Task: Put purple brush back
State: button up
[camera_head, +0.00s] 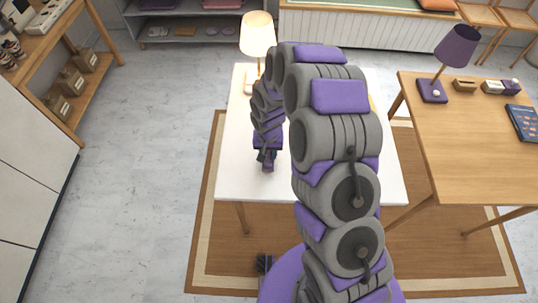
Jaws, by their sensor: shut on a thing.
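My gripper (266,155) points down over the left part of the white table (240,184). It is shut on a small dark purple thing (268,164), which looks like the purple brush. Only a short piece of it shows under the jaws. I cannot tell whether it touches the table top. My arm hides much of the table's middle and right side, so anything standing there is hidden. No brush holder is visible.
A lit lamp (257,36) stands at the white table's back left. A wooden table (470,150) at right holds a purple lamp (456,48), small items and a blue book (523,122). Wooden shelves (95,85) stand at left. The left floor (130,190) is clear.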

jog(key=shift+a+f, duration=0.1)
jog(key=shift+f, duration=0.75)
jog(key=shift+d, duration=1)
jog(key=o, duration=0.6)
jog(key=shift+a, duration=0.1)
jog(key=o, duration=0.3)
jog(key=shift+a+f, duration=0.1)
jog(key=shift+a, duration=0.55)
jog(key=shift+d, duration=0.5)
jog(key=shift+a, duration=0.1)
